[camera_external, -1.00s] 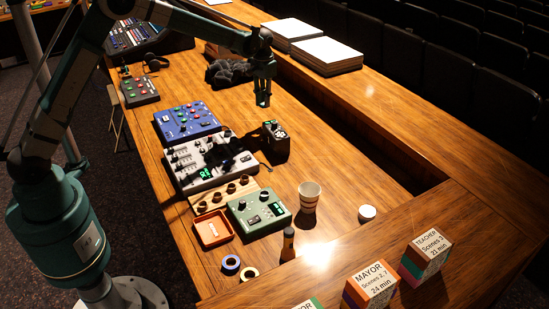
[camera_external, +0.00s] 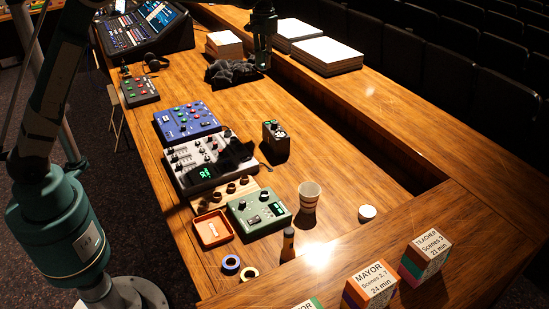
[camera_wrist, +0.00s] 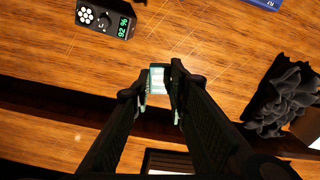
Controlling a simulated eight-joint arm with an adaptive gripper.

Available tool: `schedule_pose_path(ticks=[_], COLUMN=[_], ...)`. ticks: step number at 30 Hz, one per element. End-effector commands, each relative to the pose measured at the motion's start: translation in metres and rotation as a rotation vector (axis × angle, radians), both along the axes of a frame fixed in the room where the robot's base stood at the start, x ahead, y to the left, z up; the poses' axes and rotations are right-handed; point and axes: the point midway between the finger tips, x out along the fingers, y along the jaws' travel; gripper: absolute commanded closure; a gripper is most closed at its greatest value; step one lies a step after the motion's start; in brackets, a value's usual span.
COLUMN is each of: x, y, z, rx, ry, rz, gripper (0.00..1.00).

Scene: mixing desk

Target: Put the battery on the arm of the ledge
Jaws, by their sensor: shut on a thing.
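My gripper (camera_external: 262,62) hangs at the far part of the desk, near the inner edge of the long ledge. In the wrist view my gripper (camera_wrist: 160,92) is shut on a small pale, greenish-white item, the battery (camera_wrist: 157,76), held between the fingertips. In the external view the battery cannot be made out. The raised wooden ledge (camera_external: 400,112) runs along the right side of the desk and meets a front section at lower right. In the wrist view the ledge (camera_wrist: 50,138) lies below a dark gap.
A dark crumpled cloth (camera_external: 232,73) lies beside my gripper. Stacks of paper (camera_external: 328,56) sit on the ledge's far part. A small black device (camera_external: 276,137), mixers, a cup (camera_external: 309,197) and labelled blocks (camera_external: 372,284) stand nearer. The ledge's middle stretch is clear.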

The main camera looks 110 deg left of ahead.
Motion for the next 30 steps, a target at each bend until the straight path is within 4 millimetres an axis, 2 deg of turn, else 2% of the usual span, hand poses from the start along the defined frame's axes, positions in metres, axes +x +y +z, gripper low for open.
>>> schedule_pose_path(ticks=[11, 20, 30], x=[0.066, 0.138, 0.211], y=[-0.053, -0.125, -0.216], z=[0.0, 0.0, 0.0], rx=[0.0, 0.0, 0.0], ry=[0.0, 0.0, 0.0], rz=[-0.081, -0.176, -0.287], gripper=[0.94, 0.94, 0.94])
